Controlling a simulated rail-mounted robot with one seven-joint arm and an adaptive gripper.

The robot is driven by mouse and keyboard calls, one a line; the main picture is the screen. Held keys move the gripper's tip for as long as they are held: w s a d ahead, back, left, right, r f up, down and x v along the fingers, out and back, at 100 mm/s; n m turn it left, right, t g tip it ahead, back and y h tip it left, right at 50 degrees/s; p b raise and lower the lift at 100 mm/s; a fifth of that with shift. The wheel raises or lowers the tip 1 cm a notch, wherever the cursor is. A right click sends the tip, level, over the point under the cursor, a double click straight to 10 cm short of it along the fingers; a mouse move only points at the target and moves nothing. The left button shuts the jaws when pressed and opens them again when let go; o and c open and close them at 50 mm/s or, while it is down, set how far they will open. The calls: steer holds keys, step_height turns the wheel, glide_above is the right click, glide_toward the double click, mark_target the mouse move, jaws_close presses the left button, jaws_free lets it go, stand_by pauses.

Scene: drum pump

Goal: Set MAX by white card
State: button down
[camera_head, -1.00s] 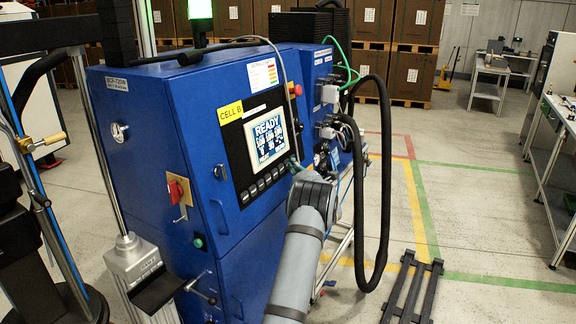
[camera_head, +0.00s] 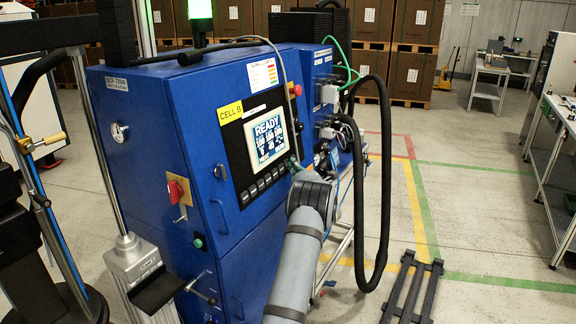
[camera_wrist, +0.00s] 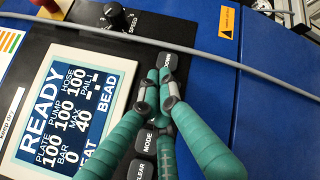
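The control panel's lit screen (camera_wrist: 68,105) reads READY, with PLATE 100, PUMP 100, HOSE 100, BAR 0 and MAX 40; it also shows in the head view (camera_head: 267,139). Dark keys run beside it: the DOWN key (camera_wrist: 171,62), the MODE key (camera_wrist: 147,140) and the CLEAR key (camera_wrist: 140,170). My gripper (camera_wrist: 160,92) has its teal fingers brought together, with nothing seen between the tips. The tips overlie the key row between DOWN and MODE; contact cannot be told. A white card with coloured rows (camera_head: 262,73) is on the cabinet above the screen; its text is unreadable.
A black SPEED knob (camera_wrist: 117,18) sits above the keys. A grey cable (camera_wrist: 215,55) crosses the panel near my fingers. The blue cabinet (camera_head: 187,120) carries a red switch (camera_head: 176,190). A thick black hose (camera_head: 386,180) hangs at its right.

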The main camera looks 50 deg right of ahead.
steer(key=shift+s+d+r, duration=0.1)
steer(key=shift+s, duration=0.5)
steer(key=shift+s, duration=0.1)
steer(key=shift+s+d+r, duration=0.15)
steer(key=shift+s, duration=0.6)
steer(key=shift+s+d+r, duration=0.15)
steer(key=shift+s, duration=0.65)
steer(key=shift+s+d+r, duration=0.15)
steer(key=shift+s, duration=0.6)
steer(key=shift+w, duration=0.1)
steer(key=shift+s+d+r, duration=0.1)
steer(key=shift+s+d, duration=0.05)
steer(key=shift+s, duration=0.5)
steer(key=shift+s+d+r, duration=0.1)
steer(key=shift+s+r, duration=0.05)
steer(key=shift+s, duration=0.5)
steer(key=shift+s+d+r, duration=0.1)
steer(key=shift+s+d, duration=0.05)
steer(key=shift+s, duration=0.5)
